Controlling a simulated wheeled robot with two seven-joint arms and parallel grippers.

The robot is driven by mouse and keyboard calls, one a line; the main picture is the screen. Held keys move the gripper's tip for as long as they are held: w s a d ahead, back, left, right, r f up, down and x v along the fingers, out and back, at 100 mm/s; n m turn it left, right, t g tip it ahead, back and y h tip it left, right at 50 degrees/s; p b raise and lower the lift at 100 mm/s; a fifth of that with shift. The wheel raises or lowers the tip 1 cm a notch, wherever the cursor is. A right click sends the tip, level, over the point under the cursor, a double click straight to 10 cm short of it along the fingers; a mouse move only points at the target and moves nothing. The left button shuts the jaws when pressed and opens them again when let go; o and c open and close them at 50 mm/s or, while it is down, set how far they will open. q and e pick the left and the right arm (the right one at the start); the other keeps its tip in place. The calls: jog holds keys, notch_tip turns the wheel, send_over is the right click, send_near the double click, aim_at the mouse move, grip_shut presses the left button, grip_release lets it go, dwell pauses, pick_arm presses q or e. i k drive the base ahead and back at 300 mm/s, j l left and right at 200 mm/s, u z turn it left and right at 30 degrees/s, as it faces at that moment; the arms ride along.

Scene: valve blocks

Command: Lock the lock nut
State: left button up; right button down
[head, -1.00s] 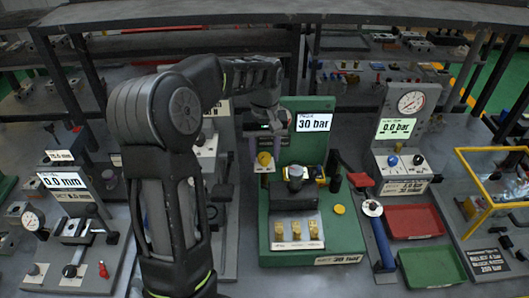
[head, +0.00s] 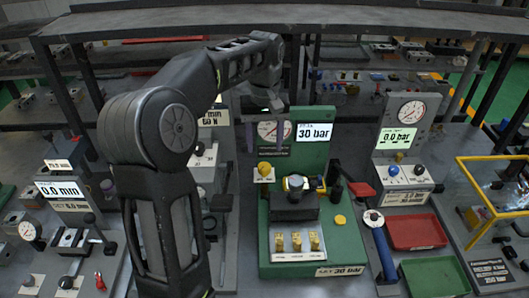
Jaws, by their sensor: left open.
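The green valve station (head: 320,135) stands in the middle of the head view, with a "30 bar" sign and a round gauge (head: 272,131). A dark block (head: 294,206) on it carries a dark round part with a yellow ring (head: 295,183). A yellow knob (head: 264,168) stands to its left, and a yellow disc (head: 340,220) lies to its right. I cannot tell for sure which part is the lock nut. My left gripper (head: 264,103) is open, above and behind the station's gauge, apart from the block; its fingers are small and dark. My right gripper is out of view.
Brass fittings (head: 296,242) sit on a white plate in front of the block. To the right are a blue-handled tool (head: 382,247), red tray (head: 415,231), green tray (head: 435,274), a "0.0 bar" gauge station (head: 410,110) and a yellow frame (head: 480,208). My left arm covers the left-centre.

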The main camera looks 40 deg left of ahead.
aim_at(313, 183)
jog(key=k+l, duration=0.55)
jog(key=l, duration=0.15)
jog(key=k+l, duration=0.6)
jog(key=l, duration=0.15)
